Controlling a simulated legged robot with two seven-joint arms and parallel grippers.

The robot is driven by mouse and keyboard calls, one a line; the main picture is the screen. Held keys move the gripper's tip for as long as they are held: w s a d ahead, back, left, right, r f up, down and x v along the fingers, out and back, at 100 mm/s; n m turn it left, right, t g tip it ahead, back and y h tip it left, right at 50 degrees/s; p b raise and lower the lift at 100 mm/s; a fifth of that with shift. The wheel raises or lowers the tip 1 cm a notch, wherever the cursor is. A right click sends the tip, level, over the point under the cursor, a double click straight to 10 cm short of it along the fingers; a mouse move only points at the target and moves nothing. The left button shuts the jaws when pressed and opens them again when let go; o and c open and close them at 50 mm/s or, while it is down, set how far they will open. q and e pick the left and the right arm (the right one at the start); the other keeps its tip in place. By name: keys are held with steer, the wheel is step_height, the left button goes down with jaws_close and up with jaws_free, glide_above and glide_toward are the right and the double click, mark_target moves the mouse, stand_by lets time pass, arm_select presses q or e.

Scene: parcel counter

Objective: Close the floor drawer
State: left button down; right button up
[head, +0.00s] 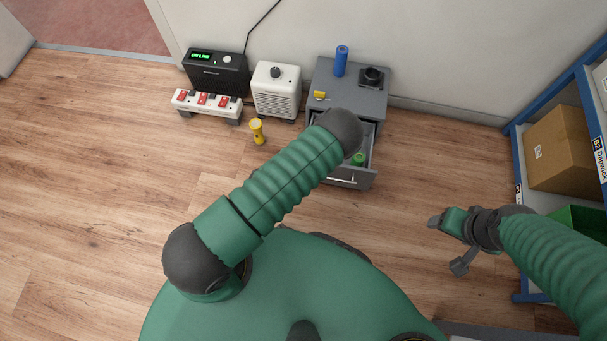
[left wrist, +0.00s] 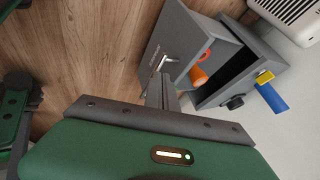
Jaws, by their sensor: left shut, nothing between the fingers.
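The floor drawer (head: 372,152) of a small grey cabinet (head: 352,97) stands open, pulled out toward me. Its front with a light metal handle (head: 345,178) shows past my left arm. My right gripper (head: 449,243) is open and empty, right of the drawer.
On the cabinet stand a blue cylinder (head: 341,61), a yellow block (head: 320,95) and a dark device (head: 372,76). A white heater-like box (head: 276,90), power strip (head: 206,105) and yellow flashlight (head: 257,131) are left. A blue shelf (head: 517,165) with a carton (head: 562,150) is right.

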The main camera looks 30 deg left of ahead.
arm_select(q)
steer(key=w+f+b, duration=0.1)
steer(key=w, duration=0.1)
steer(key=w+f+b, duration=0.1)
steer(key=w+f, duration=0.1)
steer(key=w+f+b, duration=0.1)
steer(key=w+b, duration=0.1)
steer(key=shift+d+f, duration=0.15)
steer(key=shift+d, duration=0.15)
steer(key=shift+w+a, duration=0.2)
steer(key=shift+w, duration=0.15)
arm_select(e)
steer(key=x, duration=0.2)
steer(key=s+x, duration=0.1)
steer(key=x, duration=0.2)
steer(key=shift+d+f, duration=0.1)
steer(key=shift+f, duration=0.1)
arm_select(q)
steer(key=shift+w+r, duration=0.1)
steer(key=shift+r, duration=0.1)
